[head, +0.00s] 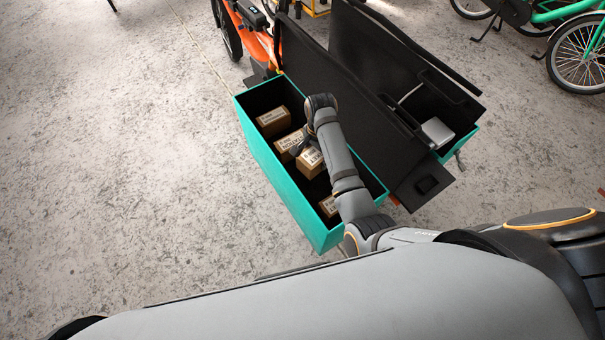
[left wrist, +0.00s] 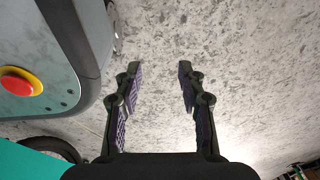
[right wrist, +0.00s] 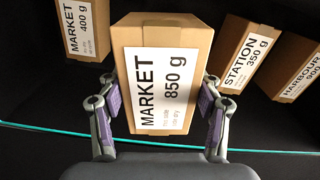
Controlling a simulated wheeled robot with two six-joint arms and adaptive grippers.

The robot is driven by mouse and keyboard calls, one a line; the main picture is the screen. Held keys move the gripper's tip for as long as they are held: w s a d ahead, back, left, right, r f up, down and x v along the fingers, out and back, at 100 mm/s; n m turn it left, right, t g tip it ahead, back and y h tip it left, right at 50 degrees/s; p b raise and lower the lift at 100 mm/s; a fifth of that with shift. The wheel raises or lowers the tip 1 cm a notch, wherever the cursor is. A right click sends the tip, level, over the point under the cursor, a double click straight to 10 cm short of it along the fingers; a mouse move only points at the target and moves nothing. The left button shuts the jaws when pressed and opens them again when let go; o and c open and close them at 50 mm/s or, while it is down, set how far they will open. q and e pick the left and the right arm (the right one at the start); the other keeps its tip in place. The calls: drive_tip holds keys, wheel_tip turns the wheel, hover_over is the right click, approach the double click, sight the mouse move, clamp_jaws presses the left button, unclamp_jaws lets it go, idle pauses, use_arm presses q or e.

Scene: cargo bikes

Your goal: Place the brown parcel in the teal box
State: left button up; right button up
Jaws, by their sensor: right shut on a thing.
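The brown parcel (right wrist: 161,80), a carton with a white label reading MARKET 850 g, is between the fingers of my right gripper (right wrist: 160,106), which is shut on it. In the head view the parcel (head: 309,163) shows within the outline of the teal box (head: 281,180), partly hidden by my right arm. I cannot tell whether it touches the box floor. The box is open. My left gripper (left wrist: 160,85) is open and empty above the concrete floor; it is not in the head view.
Other labelled cartons lie in the box: MARKET 400 g (right wrist: 83,30), STATION 350 g (right wrist: 245,58) and HARBOUR 900 (right wrist: 296,70). A black lid (head: 350,110) stands up along the box's right side. A second compartment (head: 440,132) holds a grey item. Floor on the left is clear.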

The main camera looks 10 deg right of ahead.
drive_tip(key=shift+w+a+f+m+b, duration=0.1)
drive_tip(key=shift+w+f+m+b, duration=0.1)
drive_tip(key=shift+f+m, duration=0.15)
drive_tip(key=shift+w+a+f+m+b, duration=0.15)
drive_tip(key=shift+f+m, duration=0.1)
drive_tip(key=shift+f, duration=0.15)
drive_tip(key=shift+m, duration=0.3)
wheel_tip(320, 180, down, 6)
drive_tip(key=shift+b, duration=0.95)
drive_tip(key=shift+f+b, duration=0.7)
drive_tip(key=shift+f, duration=1.35)
use_arm(q)
drive_tip(key=w+f, duration=0.1)
drive_tip(key=w, duration=0.5)
drive_tip(key=shift+d, duration=0.15)
use_arm(e)
drive_tip(key=shift+r, duration=0.1)
drive_tip(key=o, duration=1.8)
drive_tip(key=shift+s, duration=0.1)
